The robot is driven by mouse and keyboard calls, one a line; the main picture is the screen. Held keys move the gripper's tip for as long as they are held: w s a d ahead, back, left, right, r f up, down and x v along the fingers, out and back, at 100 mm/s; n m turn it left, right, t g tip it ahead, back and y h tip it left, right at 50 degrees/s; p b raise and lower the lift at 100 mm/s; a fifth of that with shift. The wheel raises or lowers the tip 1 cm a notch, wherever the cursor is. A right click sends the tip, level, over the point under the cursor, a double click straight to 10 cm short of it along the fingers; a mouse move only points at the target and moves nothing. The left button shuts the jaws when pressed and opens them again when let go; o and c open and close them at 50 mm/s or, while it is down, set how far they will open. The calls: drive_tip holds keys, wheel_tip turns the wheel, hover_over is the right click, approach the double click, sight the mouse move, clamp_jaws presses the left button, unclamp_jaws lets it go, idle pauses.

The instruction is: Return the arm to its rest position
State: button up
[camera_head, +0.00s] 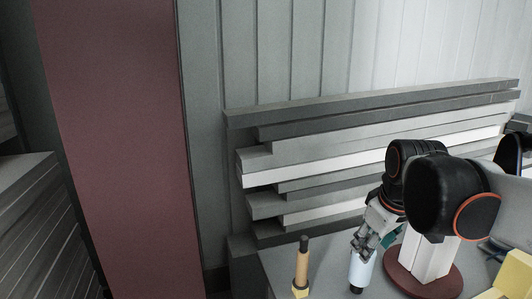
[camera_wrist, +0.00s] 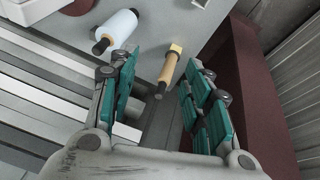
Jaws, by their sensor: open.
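My arm (camera_head: 428,190) is bent over the right part of the table in the head view. My gripper (camera_head: 362,242) points down, near the top of a white cylinder with a dark end (camera_head: 360,270). In the wrist view my gripper (camera_wrist: 160,72) has its teal-padded fingers spread wide, with nothing held between them. The white cylinder (camera_wrist: 117,28) shows beyond the left finger, outside the jaws. A tan cylinder with a dark tip and yellowish base (camera_head: 302,265) stands to the left; in the wrist view the tan cylinder (camera_wrist: 169,68) appears beyond the gap between the fingers.
A grey table (camera_head: 275,262) is under my gripper. A stack of grey and white boards (camera_head: 390,125) leans or lies behind it. A dark red round base (camera_head: 425,284) carries a white block (camera_head: 430,258). Yellow pieces (camera_head: 514,274) are at the right edge. A dark red panel (camera_head: 120,140) stands left.

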drive_tip(key=s+a+f+m+t+b, duration=0.1)
drive_tip(key=s+f+m, duration=0.4)
drive_tip(key=s, duration=0.8)
drive_tip(key=shift+s+a+f+m+t+b, duration=0.35)
drive_tip(key=shift+a+f+t, duration=0.55)
drive_tip(key=shift+a+f, duration=0.5)
drive_tip(key=shift+d+f, duration=0.15)
drive_tip(key=shift+d, duration=0.05)
